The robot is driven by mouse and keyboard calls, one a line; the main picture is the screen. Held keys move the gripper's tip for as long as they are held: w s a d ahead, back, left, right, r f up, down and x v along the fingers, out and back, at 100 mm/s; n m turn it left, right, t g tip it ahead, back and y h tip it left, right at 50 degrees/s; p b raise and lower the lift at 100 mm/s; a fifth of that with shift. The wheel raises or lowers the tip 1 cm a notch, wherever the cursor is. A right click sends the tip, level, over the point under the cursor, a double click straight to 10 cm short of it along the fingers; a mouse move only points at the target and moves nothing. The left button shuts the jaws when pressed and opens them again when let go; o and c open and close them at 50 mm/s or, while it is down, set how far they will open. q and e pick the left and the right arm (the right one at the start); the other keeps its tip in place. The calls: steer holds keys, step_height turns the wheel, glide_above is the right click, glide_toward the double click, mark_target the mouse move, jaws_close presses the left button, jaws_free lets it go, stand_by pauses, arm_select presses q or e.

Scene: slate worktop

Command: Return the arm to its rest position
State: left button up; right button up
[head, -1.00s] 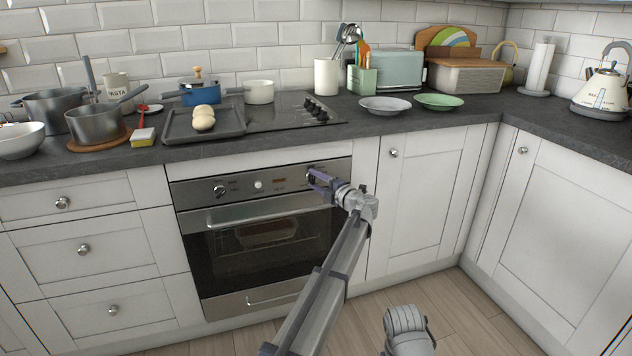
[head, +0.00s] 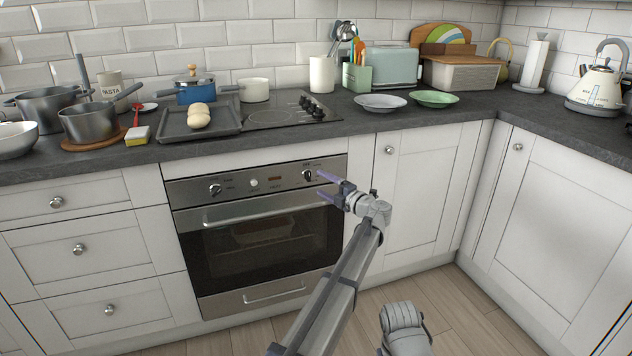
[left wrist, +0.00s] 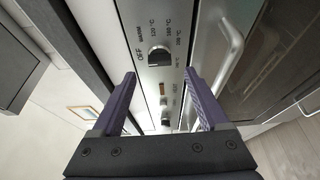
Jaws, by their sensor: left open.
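My left gripper (head: 320,185) is open and empty in front of the oven's control panel, its two purple fingers spread apart. The arm reaches up to it from the bottom of the head view. The right-hand oven knob (head: 308,175) shows just beyond the fingertips, clear of them. In the left wrist view the open fingers (left wrist: 159,76) frame the steel panel, with a dark knob (left wrist: 159,56) and printed temperature marks beyond the tips. My right gripper does not show.
The oven door handle (head: 265,213) sticks out below the panel. On the worktop (head: 400,118) stand a baking tray (head: 172,125) with pale rounded pieces, pans, two plates, a toaster (head: 385,67) and a kettle (head: 597,88). The floor (head: 465,312) in front is clear.

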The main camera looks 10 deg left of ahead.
arm_select(q)
steer(key=shift+v, duration=0.9)
